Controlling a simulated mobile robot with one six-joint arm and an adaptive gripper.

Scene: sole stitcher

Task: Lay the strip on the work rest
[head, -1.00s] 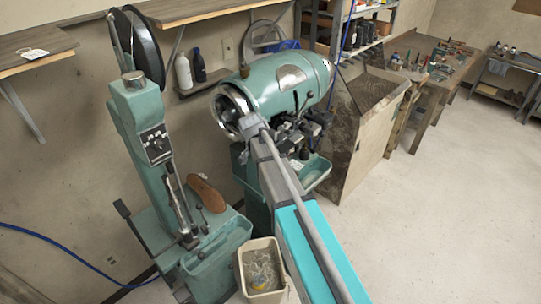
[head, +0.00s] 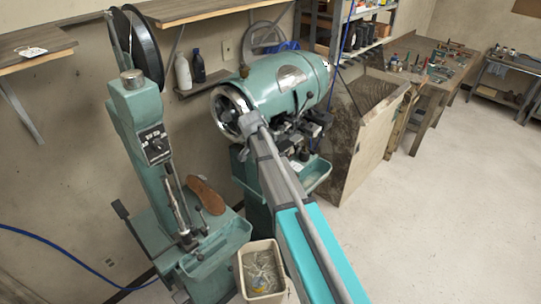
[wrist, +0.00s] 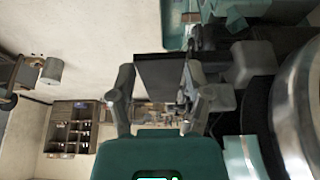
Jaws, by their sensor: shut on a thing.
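In the wrist view my gripper (wrist: 160,85) has a finger on each side of a dark, flat, rectangular piece (wrist: 160,70), which looks like the strip. The fingers are shut on it. In the head view my arm reaches up to the front of the teal barrel-shaped machine (head: 290,85); my fingers and the strip are hidden there. The wrist view shows this machine's shiny metal ring (wrist: 300,110) close on the right. I cannot tell which part is the work rest.
A teal column machine (head: 145,140) stands at left with a brown sole (head: 207,195) on its base. A bin (head: 260,272) stands below my arm. A brown panel (head: 372,140) and a cluttered bench (head: 430,70) are to the right. The floor at right is clear.

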